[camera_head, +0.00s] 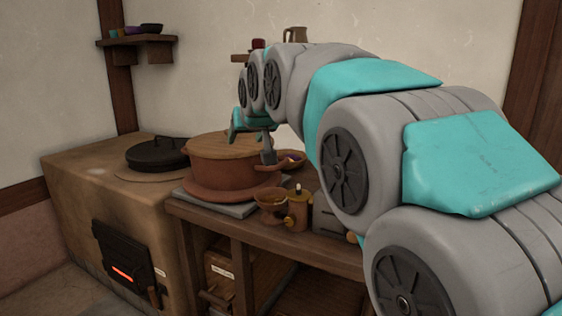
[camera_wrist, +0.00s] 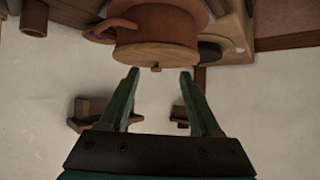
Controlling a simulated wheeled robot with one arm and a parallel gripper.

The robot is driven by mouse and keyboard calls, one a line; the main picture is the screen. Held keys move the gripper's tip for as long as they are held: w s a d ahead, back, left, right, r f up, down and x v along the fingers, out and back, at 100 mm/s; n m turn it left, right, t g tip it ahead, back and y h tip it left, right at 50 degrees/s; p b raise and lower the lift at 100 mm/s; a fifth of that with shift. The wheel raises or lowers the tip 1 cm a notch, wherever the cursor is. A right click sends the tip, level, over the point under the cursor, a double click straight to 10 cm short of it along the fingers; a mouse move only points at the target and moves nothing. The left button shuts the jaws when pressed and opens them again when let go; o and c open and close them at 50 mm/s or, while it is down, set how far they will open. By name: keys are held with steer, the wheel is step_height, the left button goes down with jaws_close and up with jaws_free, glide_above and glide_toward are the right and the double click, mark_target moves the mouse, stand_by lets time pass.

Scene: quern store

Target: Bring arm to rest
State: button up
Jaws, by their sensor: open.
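My gripper (camera_wrist: 159,74) is open, with two green fingers spread apart and nothing between them. In the head view my arm reaches from the right side toward the middle, and its end hangs by the large round reddish-brown vessel (camera_head: 212,167) with a wooden top. The finger tips are partly hidden there by my arm. In the wrist view, which looks upside down, the vessel's wooden top (camera_wrist: 157,52) lies beyond the fingertips, apart from them.
A clay stove (camera_head: 88,185) with a black lidded pan (camera_head: 157,152) and glowing firebox stands left. A wooden bench (camera_head: 290,238) holds a bowl (camera_head: 272,198) and a brass-coloured pot (camera_head: 298,208). A wall shelf (camera_head: 137,41) hangs upper left. A jug (camera_head: 296,34) stands behind my arm.

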steer(key=s+d+f+m+g+h+p, duration=0.1)
steer(key=s+d+f+m+g+h, duration=0.35)
steer(key=s+d+f, duration=1.15)
steer(key=s+d+f+g, duration=0.2)
steer(key=s+f, duration=0.3)
steer(key=s, duration=0.4)
steer(key=s+d+f+g+p, duration=0.1)
steer(key=s+d+f+g, duration=0.1)
steer(key=s+f, duration=0.3)
steer(key=s+d+f+n+g, duration=0.1)
steer(key=s+f+g, duration=0.3)
steer(key=s, duration=0.8)
steer(key=shift+s+d+f+y, duration=0.35)
steer(key=shift+d+f, duration=0.25)
steer(key=shift+d, duration=0.05)
